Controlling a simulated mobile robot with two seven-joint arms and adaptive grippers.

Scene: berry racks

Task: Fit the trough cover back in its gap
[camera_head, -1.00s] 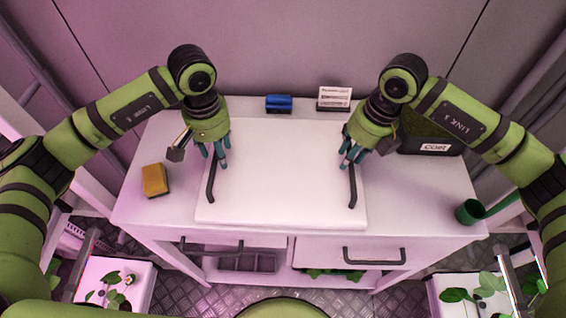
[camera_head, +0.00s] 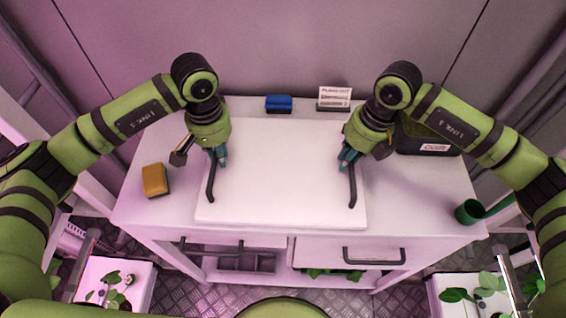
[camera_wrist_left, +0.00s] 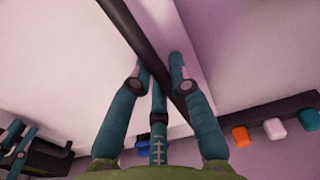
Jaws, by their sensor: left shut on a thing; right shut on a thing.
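The trough cover (camera_head: 282,175) is a wide white panel with two dark bar handles, lying over the middle of the white bench. My left gripper (camera_head: 219,158) is shut on the far end of the left handle (camera_head: 210,186). In the left wrist view, its teal fingers (camera_wrist_left: 160,80) straddle that dark bar (camera_wrist_left: 132,30). My right gripper (camera_head: 347,160) is shut on the far end of the right handle (camera_head: 352,190). The gap is not visible, and I cannot tell whether the cover is seated or slightly raised.
A yellow sponge (camera_head: 155,180) lies left of the cover. A blue block (camera_head: 278,103) and a small sign (camera_head: 334,97) stand behind it. A dark coir box (camera_head: 428,142) is at the back right, a green cup (camera_head: 468,211) at the right. Drawers with handles (camera_head: 374,256) are below.

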